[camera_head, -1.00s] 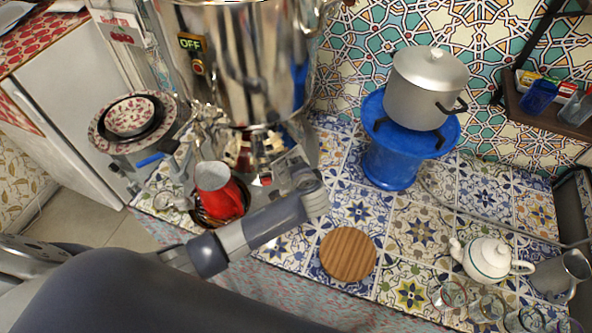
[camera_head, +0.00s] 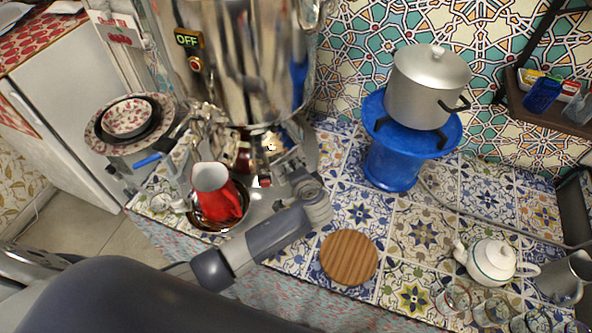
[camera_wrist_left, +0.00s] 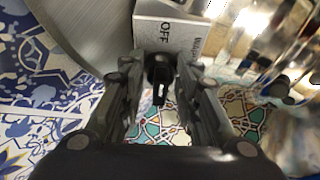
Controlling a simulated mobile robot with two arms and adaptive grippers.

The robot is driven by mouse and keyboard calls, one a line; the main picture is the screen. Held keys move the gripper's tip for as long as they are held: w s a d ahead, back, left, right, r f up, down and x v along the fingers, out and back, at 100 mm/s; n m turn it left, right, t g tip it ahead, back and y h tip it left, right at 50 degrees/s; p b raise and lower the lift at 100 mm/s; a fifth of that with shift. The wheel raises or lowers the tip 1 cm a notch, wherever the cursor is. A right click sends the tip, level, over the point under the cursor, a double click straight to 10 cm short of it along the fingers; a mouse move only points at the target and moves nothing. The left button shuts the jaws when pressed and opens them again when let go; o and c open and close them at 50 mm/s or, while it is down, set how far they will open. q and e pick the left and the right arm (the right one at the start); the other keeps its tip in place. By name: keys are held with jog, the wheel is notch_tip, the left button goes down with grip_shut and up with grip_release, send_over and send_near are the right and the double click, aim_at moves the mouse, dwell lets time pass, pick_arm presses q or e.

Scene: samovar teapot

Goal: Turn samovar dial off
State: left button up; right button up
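The large shiny samovar (camera_head: 235,75) stands at the upper left of the head view, with an OFF sign (camera_head: 188,40) and a round red button or light on it. In the left wrist view, a black dial (camera_wrist_left: 160,73) sits on a pale box (camera_wrist_left: 172,36) printed with OFF and a second, partly hidden word. My left gripper (camera_wrist_left: 160,88) is open, with one finger on each side of the dial; contact is unclear. In the head view, my left gripper (camera_head: 275,150) is at the samovar's base and the dial is hard to make out. My right gripper is out of view.
A red jug (camera_head: 214,190) stands close to my left arm under the samovar. A grey pot (camera_head: 427,85) sits on a blue stand (camera_head: 392,165). A round wooden board (camera_head: 348,257), white teapot (camera_head: 490,261) and several glasses are on the tiled counter (camera_head: 420,232).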

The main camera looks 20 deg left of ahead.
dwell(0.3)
pick_arm(q)
jog(key=v, duration=1.2)
